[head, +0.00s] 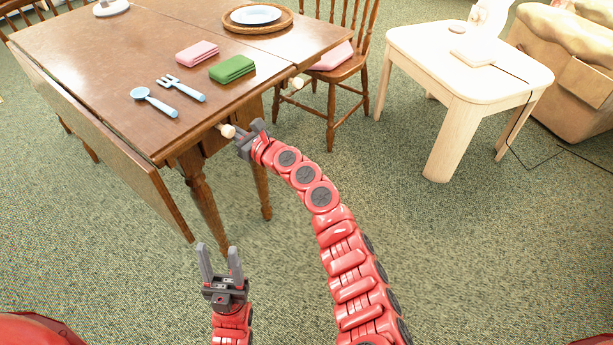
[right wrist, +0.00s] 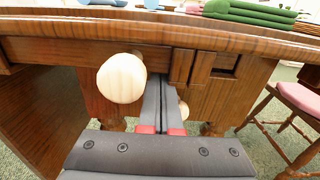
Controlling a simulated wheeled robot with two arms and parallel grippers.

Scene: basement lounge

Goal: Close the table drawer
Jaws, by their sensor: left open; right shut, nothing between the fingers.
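The brown wooden table (head: 120,60) stands at the upper left of the head view. A pale round knob (head: 227,131) sticks out below its near edge; it is large in the right wrist view (right wrist: 121,78). A second pale knob (head: 297,83) shows farther along that edge. The drawer front is mostly hidden under the tabletop, so I cannot tell how far it is out. My right gripper (head: 245,138) is shut and empty just right of the near knob, its fingers (right wrist: 160,92) pointing at the table's front. My left gripper (head: 219,257) is open and empty, low over the carpet.
A blue spoon (head: 154,101), blue fork (head: 181,88), green cloth (head: 232,68) and pink cloth (head: 197,53) lie on the table. A folded leaf (head: 110,130) hangs at its left. A wooden chair (head: 340,70) and pale side table (head: 465,55) stand beyond.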

